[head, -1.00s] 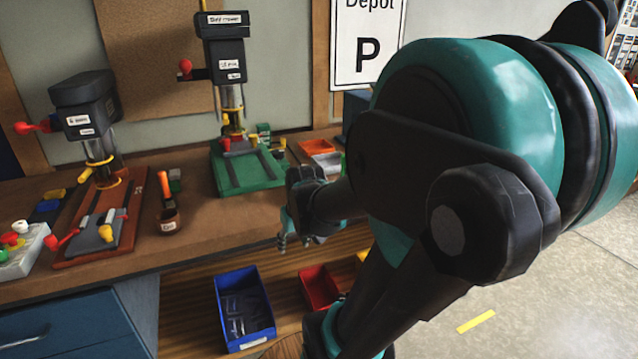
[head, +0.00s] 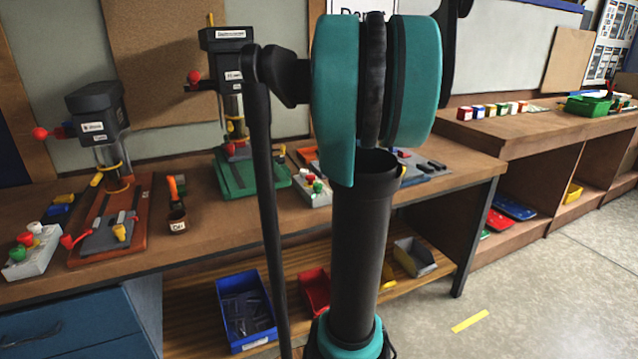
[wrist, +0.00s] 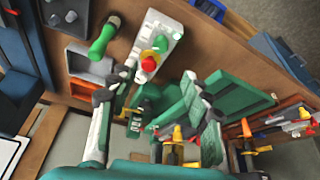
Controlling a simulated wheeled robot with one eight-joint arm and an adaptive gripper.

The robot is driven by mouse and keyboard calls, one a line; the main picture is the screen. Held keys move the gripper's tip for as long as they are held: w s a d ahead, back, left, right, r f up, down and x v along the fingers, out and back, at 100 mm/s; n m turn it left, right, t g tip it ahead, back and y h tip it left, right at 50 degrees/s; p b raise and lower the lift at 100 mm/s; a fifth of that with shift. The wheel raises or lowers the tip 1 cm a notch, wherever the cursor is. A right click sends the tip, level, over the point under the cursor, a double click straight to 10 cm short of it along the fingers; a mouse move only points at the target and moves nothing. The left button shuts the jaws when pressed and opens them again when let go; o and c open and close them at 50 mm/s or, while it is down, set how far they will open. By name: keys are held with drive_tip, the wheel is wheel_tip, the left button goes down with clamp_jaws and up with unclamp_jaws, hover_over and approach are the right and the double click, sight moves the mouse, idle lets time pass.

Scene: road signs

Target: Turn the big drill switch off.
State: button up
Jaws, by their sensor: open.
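The big drill (head: 228,75) stands on a green base (head: 232,183) at the back of the bench. A grey switch box (head: 313,190) with red, green and white knobs sits right of that base, partly behind my arm. In the wrist view the switch box (wrist: 170,38) shows red, green and yellow parts close up, just beyond the fingertips. My gripper (wrist: 155,82) is open, with one finger at each side of the view and nothing held. Part of the drill's green base (wrist: 240,95) lies to the right. My gripper is hidden in the head view.
A smaller drill (head: 95,115) on an orange base stands left, with another switch box (head: 32,250) beside it. A green-handled tool (wrist: 104,38) lies left of the big drill's switch box in the wrist view. Blue (head: 245,310) and red (head: 315,292) bins sit on the shelf below.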

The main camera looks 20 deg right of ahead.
drive_tip(key=x, duration=1.3)
drive_tip(key=shift+f, duration=0.35)
drive_tip(key=shift+c, duration=0.4)
clamp_jaws()
drive_tip(key=shift+a+m, duration=0.1)
drive_tip(key=shift+m, duration=0.3)
drive_tip(key=m+h, duration=0.2)
drive_tip(key=m, duration=0.2)
drive_tip(key=shift+a+m, duration=0.15)
drive_tip(key=shift+m, duration=0.15)
drive_tip(key=m+h, duration=0.1)
drive_tip(key=m, duration=0.2)
drive_tip(key=m+g+h, duration=0.1)
drive_tip(key=m, duration=0.2)
drive_tip(key=shift+w+a, duration=0.1)
drive_tip(key=shift+m+h, duration=0.3)
drive_tip(key=shift+m, duration=0.1)
